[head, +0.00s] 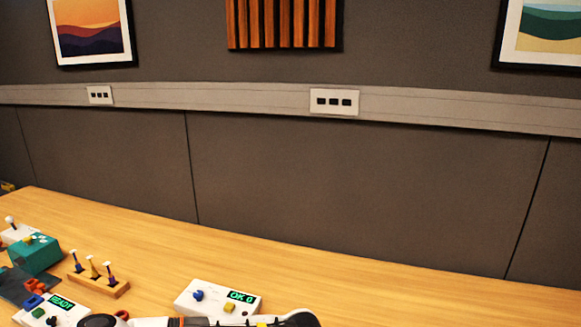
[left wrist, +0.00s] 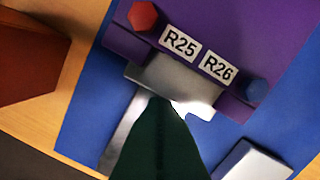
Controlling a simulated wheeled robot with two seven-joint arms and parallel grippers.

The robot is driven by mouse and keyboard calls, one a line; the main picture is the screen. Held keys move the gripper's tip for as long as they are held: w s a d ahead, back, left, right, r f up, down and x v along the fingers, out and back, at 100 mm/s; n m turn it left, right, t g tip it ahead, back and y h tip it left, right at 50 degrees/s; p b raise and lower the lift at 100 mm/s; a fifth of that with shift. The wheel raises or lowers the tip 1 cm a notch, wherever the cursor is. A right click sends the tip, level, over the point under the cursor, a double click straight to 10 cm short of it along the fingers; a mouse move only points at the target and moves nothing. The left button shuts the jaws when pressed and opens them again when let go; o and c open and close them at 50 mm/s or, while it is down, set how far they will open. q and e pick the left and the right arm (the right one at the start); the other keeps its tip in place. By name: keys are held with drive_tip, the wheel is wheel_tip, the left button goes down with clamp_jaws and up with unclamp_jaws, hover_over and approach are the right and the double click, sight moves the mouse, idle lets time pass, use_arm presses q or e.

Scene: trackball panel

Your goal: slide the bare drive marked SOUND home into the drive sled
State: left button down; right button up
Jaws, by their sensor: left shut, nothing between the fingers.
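No piece that I can read as SOUND shows in either view, and I cannot identify the drive sled for sure. In the left wrist view a purple unit (left wrist: 290,40) carries labels R25 and R26, a red hexagonal knob (left wrist: 143,16) and a blue knob (left wrist: 256,89). A shiny metal piece (left wrist: 172,78) sits at its lower edge. My left gripper (left wrist: 155,100) is the dark green wedge, shut and empty, its tip over the metal piece; I cannot tell if they touch. My right gripper is not in view.
In the left wrist view a blue surface (left wrist: 85,120) lies beneath, with a pale block (left wrist: 255,163) and a red-brown block (left wrist: 25,65). In the head view, a white OK 0 box (head: 213,300), READY box (head: 62,313), wooden lever stand (head: 99,284) and teal box (head: 36,254) stand on the table.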

use_arm(q)
drive_tip(key=shift+w+d+b, duration=0.2)
drive_tip(key=shift+w+b, duration=0.5)
drive_tip(key=shift+b, duration=0.05)
wheel_tip(320, 180, up, 7)
drive_tip(key=s+p, duration=0.1)
drive_tip(key=p, duration=0.2)
drive_tip(key=shift+a, duration=0.15)
idle(0.5)
